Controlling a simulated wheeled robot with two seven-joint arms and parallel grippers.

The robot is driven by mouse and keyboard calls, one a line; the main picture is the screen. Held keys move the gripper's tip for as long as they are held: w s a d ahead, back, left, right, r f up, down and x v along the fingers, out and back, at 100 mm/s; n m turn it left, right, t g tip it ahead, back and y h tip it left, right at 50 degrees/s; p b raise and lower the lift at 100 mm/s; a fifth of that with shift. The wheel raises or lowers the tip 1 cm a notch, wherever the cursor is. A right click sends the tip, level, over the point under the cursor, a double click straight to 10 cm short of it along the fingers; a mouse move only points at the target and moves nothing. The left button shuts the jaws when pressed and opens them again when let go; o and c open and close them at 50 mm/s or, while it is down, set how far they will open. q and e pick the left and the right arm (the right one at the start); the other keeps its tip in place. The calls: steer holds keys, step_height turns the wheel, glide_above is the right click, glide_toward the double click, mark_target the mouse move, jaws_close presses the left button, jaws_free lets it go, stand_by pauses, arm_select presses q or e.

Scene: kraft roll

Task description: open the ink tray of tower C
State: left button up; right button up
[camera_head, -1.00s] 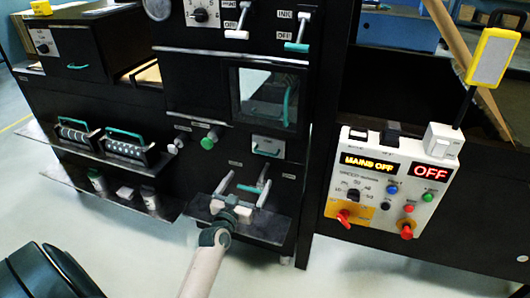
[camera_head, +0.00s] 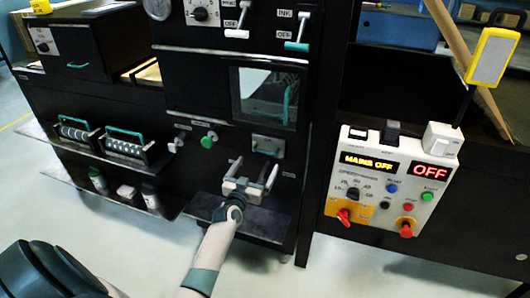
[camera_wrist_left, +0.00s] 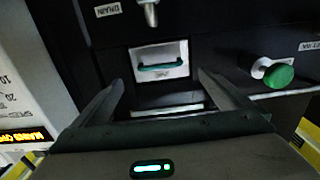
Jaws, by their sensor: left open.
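The ink tray (camera_head: 268,142) of the tower is a small pale front with a teal handle (camera_head: 266,152), set in the black cabinet below a window. It looks closed, flush with the cabinet. In the left wrist view the tray front (camera_wrist_left: 158,52) and its teal bar handle (camera_wrist_left: 162,67) lie straight ahead, between and beyond the fingers. My left gripper (camera_head: 254,168) is just below and in front of the tray, fingers spread and pointing at it. It also shows open and empty in the left wrist view (camera_wrist_left: 160,84), apart from the handle. My right gripper is not in view.
A green knob (camera_head: 208,141) sits left of the tray; it also shows in the wrist view (camera_wrist_left: 279,76). A black ledge (camera_head: 262,222) juts out below. A control panel (camera_head: 392,182) reading MAINS OFF stands at right. Shelves with rollers (camera_head: 125,143) are at left.

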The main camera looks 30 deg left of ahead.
mark_target(265, 152)
arm_select(q)
steer(key=b+x, duration=0.1)
steer(key=x, duration=0.8)
steer(key=shift+w, duration=0.25)
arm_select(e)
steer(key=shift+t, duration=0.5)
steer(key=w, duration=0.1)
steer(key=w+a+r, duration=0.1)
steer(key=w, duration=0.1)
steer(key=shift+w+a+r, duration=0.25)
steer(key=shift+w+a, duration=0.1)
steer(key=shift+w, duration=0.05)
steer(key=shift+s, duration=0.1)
arm_select(q)
steer(key=c, duration=1.5)
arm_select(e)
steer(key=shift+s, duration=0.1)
arm_select(q)
steer(key=shift+s, duration=0.1)
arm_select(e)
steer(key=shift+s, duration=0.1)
